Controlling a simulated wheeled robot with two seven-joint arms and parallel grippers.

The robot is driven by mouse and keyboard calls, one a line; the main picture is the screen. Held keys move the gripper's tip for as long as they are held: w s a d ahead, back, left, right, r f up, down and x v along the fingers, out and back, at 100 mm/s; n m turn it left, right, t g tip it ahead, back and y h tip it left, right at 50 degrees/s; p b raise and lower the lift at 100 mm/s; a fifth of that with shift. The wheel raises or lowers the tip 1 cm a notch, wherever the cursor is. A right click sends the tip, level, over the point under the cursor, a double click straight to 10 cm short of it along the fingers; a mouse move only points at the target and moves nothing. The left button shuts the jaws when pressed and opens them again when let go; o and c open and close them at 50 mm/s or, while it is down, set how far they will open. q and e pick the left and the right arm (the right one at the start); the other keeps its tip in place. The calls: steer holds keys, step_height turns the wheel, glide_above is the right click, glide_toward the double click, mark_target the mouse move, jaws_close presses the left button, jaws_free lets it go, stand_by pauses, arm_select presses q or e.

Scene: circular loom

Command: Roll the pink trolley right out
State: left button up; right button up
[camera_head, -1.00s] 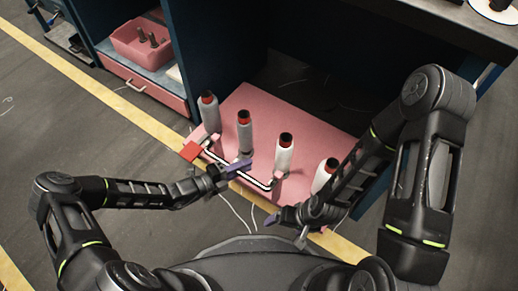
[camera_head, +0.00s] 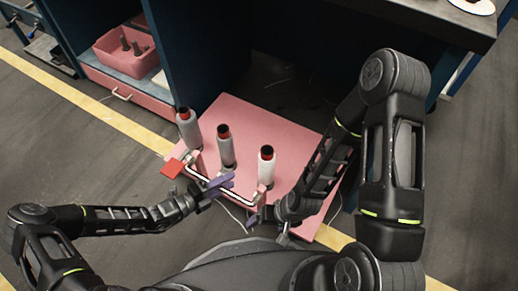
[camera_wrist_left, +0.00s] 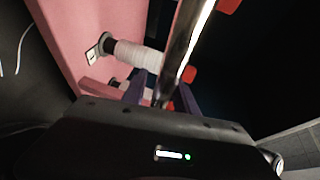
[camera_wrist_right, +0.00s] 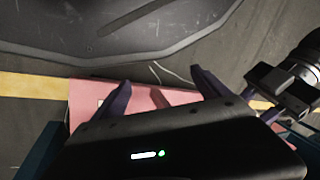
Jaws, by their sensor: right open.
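The pink trolley (camera_head: 262,122) is a low flat deck, partly in the dark bay under the dark blue unit. White bobbins (camera_head: 226,152) with red and dark tops stand on it. A pale bar handle (camera_head: 236,199) runs along its near side, with a red block (camera_head: 172,167) by its left end. My left gripper (camera_head: 216,185) is at the handle; in the left wrist view the shiny bar (camera_wrist_left: 185,42) passes between its purple fingers (camera_wrist_left: 162,98). Whether they press on it is unclear. My right gripper (camera_head: 266,216) is open and empty by the handle's right end; my right arm covers the trolley's right part.
A pink bin (camera_head: 126,60) with dark pieces sits in the blue cabinet at the left, above a pink drawer (camera_head: 112,90). A dark tabletop (camera_head: 430,12) overhangs at top right. A yellow floor line (camera_head: 70,95) crosses the floor; the grey floor at left is clear.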

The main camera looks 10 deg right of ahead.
arm_select(q)
steer(key=shift+o, duration=0.2)
steer(key=shift+r, duration=0.1)
arm_select(e)
steer(key=shift+r, duration=0.1)
